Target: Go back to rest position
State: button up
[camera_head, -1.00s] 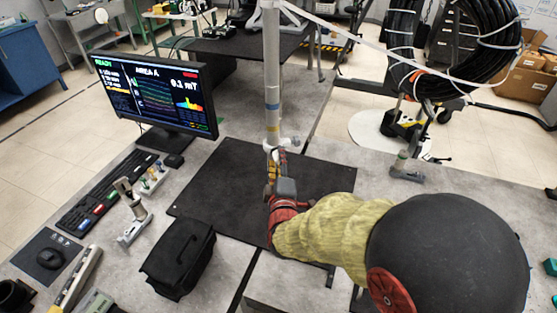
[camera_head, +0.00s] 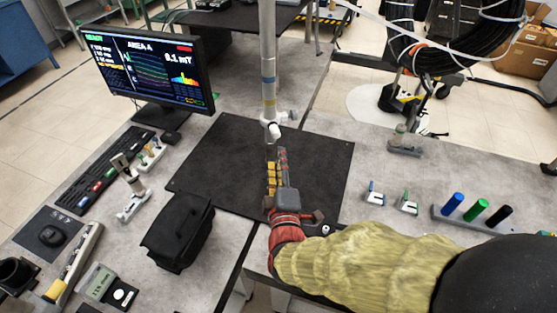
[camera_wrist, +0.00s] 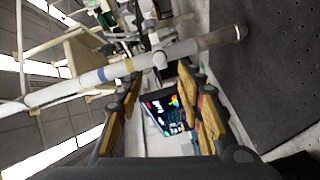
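My gripper (camera_head: 277,155) is over the black mat (camera_head: 222,165) in the head view, with its yellow-padded fingers pointing away from me. In the wrist view my gripper (camera_wrist: 160,85) has its fingers spread apart, with nothing visible held between them. The grey pole (camera_head: 268,70) with a white fitting at its lower end is just beyond the fingertips in the head view. In the wrist view the pole (camera_wrist: 95,78) crosses slantwise beyond the fingers. I cannot tell the exact distance between pole and fingertips.
The monitor (camera_head: 150,65) and keyboard (camera_head: 105,180) are at the left. A black bag (camera_head: 178,232) lies left of my arm. A rack with blue, green and black cylinders (camera_head: 478,212) and small stands (camera_head: 375,194) are at the right. A cable coil (camera_head: 470,40) hangs behind.

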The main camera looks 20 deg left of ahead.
dwell(0.3)
jog(key=s+a+f+m+g, duration=0.1)
jog(key=s+f+m+g, duration=0.15)
jog(key=f, duration=0.35)
jog(key=s+a+f+m+g, duration=0.1)
jog(key=s+a+f+g, duration=0.1)
jog(key=s+f+g, duration=0.3)
jog(key=s+d+f+m+g, duration=0.2)
jog(key=s+d+m+g, duration=0.1)
jog(key=s+m, duration=0.1)
jog(key=s+d+r+m+h, duration=0.2)
jog(key=d+r, duration=0.4)
jog(key=d, duration=0.5)
jog(key=s+d+r+m+h, duration=0.1)
jog(key=d+r+m, duration=0.4)
jog(key=d, duration=0.5)
jog(key=s+d+r+m+h, duration=0.2)
jog(key=s+d+r+m, duration=0.2)
jog(key=d+r, duration=0.3)
jog(key=d, duration=0.4)
jog(key=shift+d+r+h, duration=0.25)
jog(key=shift+d+h, duration=0.05)
